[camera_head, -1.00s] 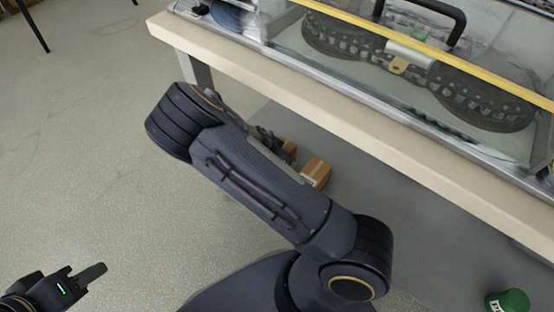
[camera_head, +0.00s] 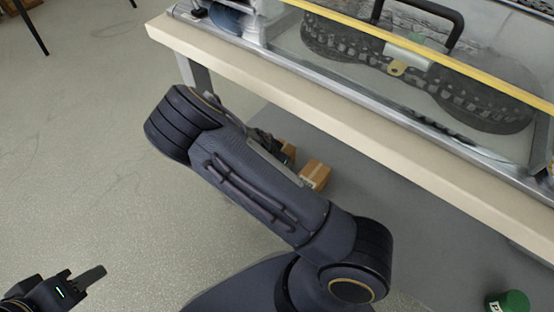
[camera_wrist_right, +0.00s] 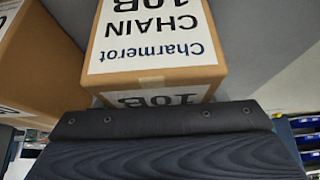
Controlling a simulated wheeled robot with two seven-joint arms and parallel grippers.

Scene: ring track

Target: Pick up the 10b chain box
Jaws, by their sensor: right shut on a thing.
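The 10B chain box (camera_wrist_right: 155,45) is a brown carton with a white label reading "Charmerot CHAIN 10B", upside down in the right wrist view. My right gripper (camera_wrist_right: 165,118) shows as a dark block right against its near side and is shut on it. In the head view, one small brown carton (camera_head: 290,152) is beside my right gripper (camera_head: 266,143), mostly hidden by my right arm. Another brown carton (camera_head: 316,175) sits on the grey surface under the table. My left gripper (camera_head: 82,282) is at the lower left, away from the boxes; its finger gap is unclear.
A second labelled carton (camera_wrist_right: 40,60) stands close on the left in the right wrist view. The pale table edge (camera_head: 300,100) overhangs the boxes, with a glass case (camera_head: 400,80) on top. A green container (camera_head: 508,301) is at lower right.

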